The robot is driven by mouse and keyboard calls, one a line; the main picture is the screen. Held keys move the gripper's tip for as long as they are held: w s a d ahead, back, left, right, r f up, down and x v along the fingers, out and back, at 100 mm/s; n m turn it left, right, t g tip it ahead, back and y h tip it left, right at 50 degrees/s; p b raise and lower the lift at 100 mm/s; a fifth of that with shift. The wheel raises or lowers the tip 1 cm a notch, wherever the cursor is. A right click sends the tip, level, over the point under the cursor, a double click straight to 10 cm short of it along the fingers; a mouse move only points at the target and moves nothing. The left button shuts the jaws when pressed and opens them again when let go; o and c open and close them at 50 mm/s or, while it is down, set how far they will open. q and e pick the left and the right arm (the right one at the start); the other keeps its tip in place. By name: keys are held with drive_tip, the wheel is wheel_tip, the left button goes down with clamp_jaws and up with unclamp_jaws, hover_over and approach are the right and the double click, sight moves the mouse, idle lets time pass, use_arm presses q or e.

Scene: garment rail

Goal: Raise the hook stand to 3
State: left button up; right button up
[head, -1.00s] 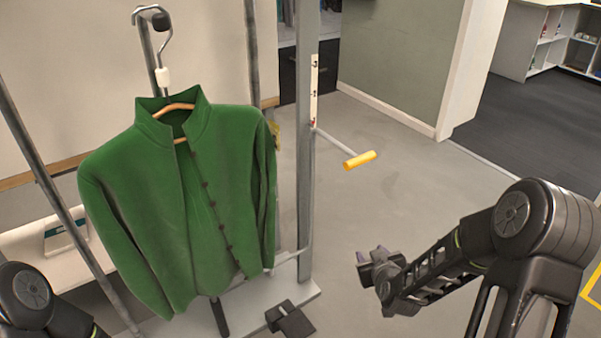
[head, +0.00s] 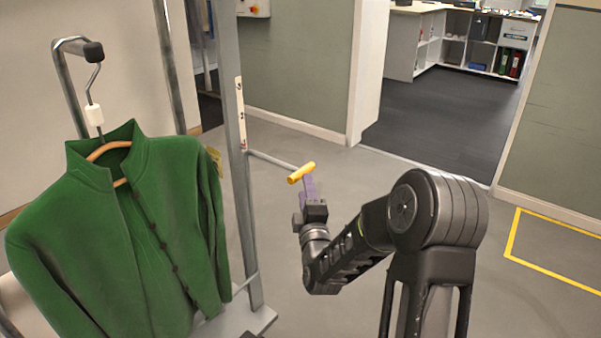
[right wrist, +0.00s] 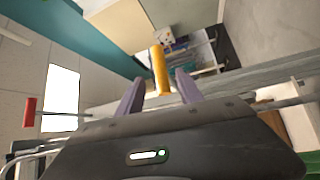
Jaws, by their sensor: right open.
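The hook stand is a grey post (head: 236,160) with a numbered white scale strip (head: 240,112). A lever (head: 270,160) sticks out from the post near the strip's lower end and ends in a yellow handle (head: 301,172). A green jacket (head: 125,235) hangs on a hanger from the hook (head: 93,80). My right gripper (head: 309,188) is open just below the yellow handle. In the right wrist view the yellow handle (right wrist: 160,70) stands between and beyond the two purple fingertips (right wrist: 157,88). Whether they touch it, I cannot tell. My left gripper is out of view.
A pale base plate (head: 240,322) lies under the post. Open grey floor lies right of the post, with a yellow floor line (head: 555,270) further right. White shelves (head: 450,40) stand at the back. A red item (right wrist: 30,112) shows in the right wrist view.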

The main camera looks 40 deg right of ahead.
sight(302, 172)
drive_tip(key=shift+w, duration=0.15)
drive_tip(key=x, duration=0.7)
drive_tip(key=shift+w+d+p, duration=0.15)
drive_tip(key=shift+w+p, duration=0.1)
drive_tip(key=shift+p, duration=0.05)
clamp_jaws()
idle(1.2)
